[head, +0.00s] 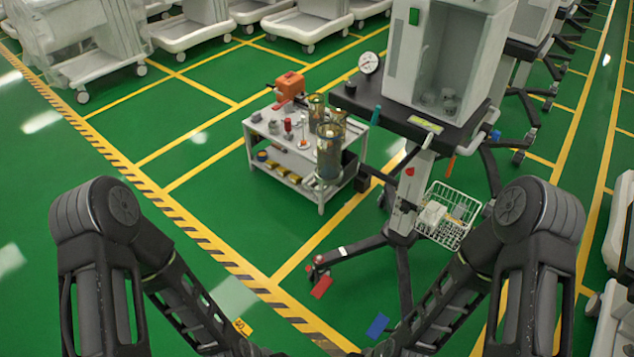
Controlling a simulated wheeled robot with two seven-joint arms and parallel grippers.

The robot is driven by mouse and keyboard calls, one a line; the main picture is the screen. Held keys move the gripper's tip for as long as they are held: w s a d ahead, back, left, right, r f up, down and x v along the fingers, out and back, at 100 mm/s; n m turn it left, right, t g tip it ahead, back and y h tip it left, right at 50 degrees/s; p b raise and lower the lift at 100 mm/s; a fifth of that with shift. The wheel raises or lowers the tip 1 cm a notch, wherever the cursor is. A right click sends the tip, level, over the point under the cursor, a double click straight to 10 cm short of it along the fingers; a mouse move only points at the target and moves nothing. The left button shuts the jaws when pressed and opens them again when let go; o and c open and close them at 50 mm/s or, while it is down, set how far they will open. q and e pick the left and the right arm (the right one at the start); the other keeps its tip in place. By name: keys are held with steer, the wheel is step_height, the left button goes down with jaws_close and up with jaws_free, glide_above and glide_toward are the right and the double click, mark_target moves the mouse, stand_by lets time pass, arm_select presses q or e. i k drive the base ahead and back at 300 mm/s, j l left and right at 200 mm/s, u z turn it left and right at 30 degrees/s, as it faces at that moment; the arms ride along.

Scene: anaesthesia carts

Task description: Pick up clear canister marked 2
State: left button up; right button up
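Several clear, brownish-tinted cylindrical canisters stand at the small grey cart; the nearest tall canister (329,152) is at its front right corner, with another canister (317,108) behind it. Two small clear containers, one on the left (428,98) and one on the right (449,104), stand inside the open white cabinet. No number is readable on any of them, so I cannot tell which is marked 2. Both my forearms run down toward the bottom middle. My two grippers are out of frame, and neither arm reaches the carts.
Green floor (215,200) is clear to the left.

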mark_target(329, 148)
steer(key=i+j+u, duration=0.25)
steer(key=i, duration=0.2)
steer(key=i+j+u, duration=0.25)
steer(key=i, duration=0.2)
